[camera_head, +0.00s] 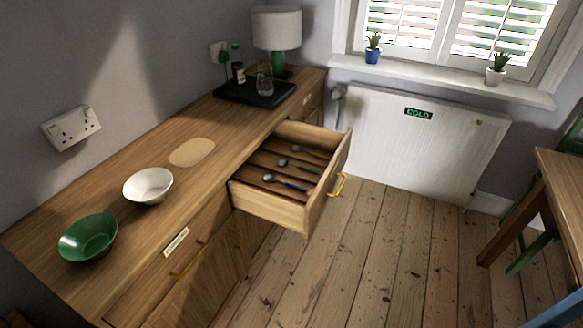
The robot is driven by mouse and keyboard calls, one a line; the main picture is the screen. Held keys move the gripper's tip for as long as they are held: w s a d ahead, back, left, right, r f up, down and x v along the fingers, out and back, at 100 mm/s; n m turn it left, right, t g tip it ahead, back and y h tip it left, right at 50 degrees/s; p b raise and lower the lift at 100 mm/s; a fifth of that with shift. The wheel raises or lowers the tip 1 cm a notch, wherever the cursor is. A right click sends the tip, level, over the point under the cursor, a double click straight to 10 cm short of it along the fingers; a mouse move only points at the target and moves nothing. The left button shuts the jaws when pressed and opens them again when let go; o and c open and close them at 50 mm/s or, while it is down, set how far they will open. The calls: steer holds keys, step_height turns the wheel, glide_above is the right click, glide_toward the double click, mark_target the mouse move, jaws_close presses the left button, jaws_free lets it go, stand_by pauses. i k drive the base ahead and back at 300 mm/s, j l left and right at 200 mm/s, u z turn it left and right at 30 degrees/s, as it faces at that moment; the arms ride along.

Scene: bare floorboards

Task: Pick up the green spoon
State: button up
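The green-handled spoon (308,169) lies in the middle compartment of the open drawer (270,205). Its metal bowl points left and its green handle points right. A blue-handled spoon (292,186) lies in the nearer compartment. A third piece of cutlery with a yellowish handle (314,152) lies in the farther compartment. Thin wooden dividers separate them. My gripper is not in view.
The drawer sticks out from the wooden sideboard (120,225), with a brass handle (338,186) on its front. On top stand a green bowl (88,238), a white bowl (148,185) and a black tray (255,92). Floorboards (370,250) before it are clear; a table (565,185) stands right.

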mark_target(283, 163)
steer(key=i+j, duration=0.2)
steer(key=i, duration=0.15)
steer(key=i+j, duration=0.2)
steer(key=i, duration=0.2)
steer(key=i+j, duration=0.15)
steer(key=i, duration=0.2)
